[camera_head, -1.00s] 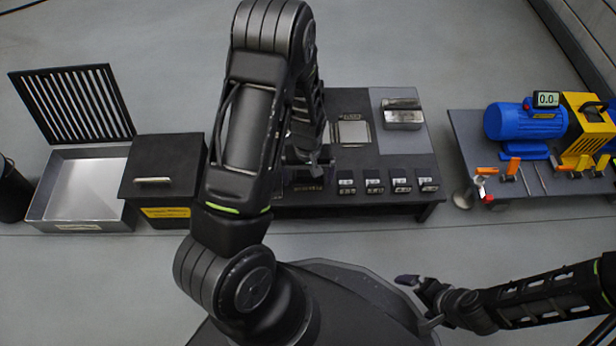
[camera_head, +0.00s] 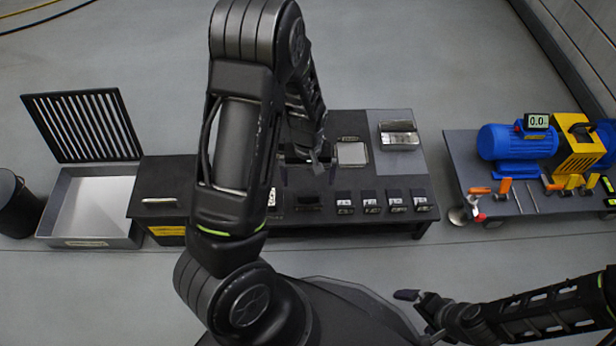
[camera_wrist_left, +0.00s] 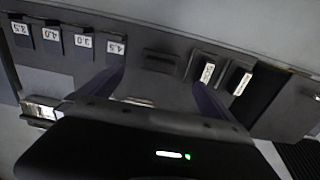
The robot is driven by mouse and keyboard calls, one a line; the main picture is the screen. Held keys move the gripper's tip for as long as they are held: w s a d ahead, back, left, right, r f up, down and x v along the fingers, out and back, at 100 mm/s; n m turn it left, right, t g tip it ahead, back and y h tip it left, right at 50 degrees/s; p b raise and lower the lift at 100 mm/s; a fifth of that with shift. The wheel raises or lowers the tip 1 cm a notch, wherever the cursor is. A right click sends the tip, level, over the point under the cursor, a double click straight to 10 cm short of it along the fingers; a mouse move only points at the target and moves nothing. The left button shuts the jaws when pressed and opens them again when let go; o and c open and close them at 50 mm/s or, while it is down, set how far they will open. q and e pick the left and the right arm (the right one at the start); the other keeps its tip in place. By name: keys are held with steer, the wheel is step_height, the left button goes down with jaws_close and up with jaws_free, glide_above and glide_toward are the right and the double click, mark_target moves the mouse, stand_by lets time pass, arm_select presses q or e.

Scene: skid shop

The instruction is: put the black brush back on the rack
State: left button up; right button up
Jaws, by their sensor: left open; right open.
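No item can be told for certain as the black brush. The dark bench (camera_head: 330,228) carries a row of black labelled holders (camera_head: 370,202), which looks like the rack; in the left wrist view the holders (camera_wrist_left: 85,40) bear number labels. A dark unlabelled slot (camera_head: 308,200) lies left of that row and also shows in the left wrist view (camera_wrist_left: 162,62). Two more labelled black pieces (camera_wrist_left: 222,75) stand beside it. My left gripper (camera_head: 302,168) is open above the bench, its fingers (camera_wrist_left: 158,90) apart with nothing between them. My right gripper (camera_head: 421,312) is open and empty, low at front right.
A silver box (camera_head: 399,138) on a grey mat and a square metal plate (camera_head: 352,153) are on the bench. Left are a black box (camera_head: 157,203), a metal tray (camera_head: 92,205) and a bin (camera_head: 18,205). Right is a table with a blue motor (camera_head: 517,143). My left arm hides part of the bench.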

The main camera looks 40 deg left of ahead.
stand_by(0.4)
arm_select(q)
steer(key=s+d+f+m+h, duration=0.1)
steer(key=s+d+f, duration=0.1)
steer(key=s+d, duration=0.2)
steer(key=s+d+f+m+t+h, duration=0.1)
steer(key=s+d+f+m, duration=0.1)
steer(key=d, duration=0.9)
steer(key=s+d+f+m+h, duration=0.1)
steer(key=s+d+f+m, duration=0.1)
steer(key=s+d+f, duration=0.2)
steer(key=s+d, duration=0.2)
steer(key=d, duration=0.2)
steer(key=shift+f+h, duration=0.25)
steer(key=shift+h, duration=0.15)
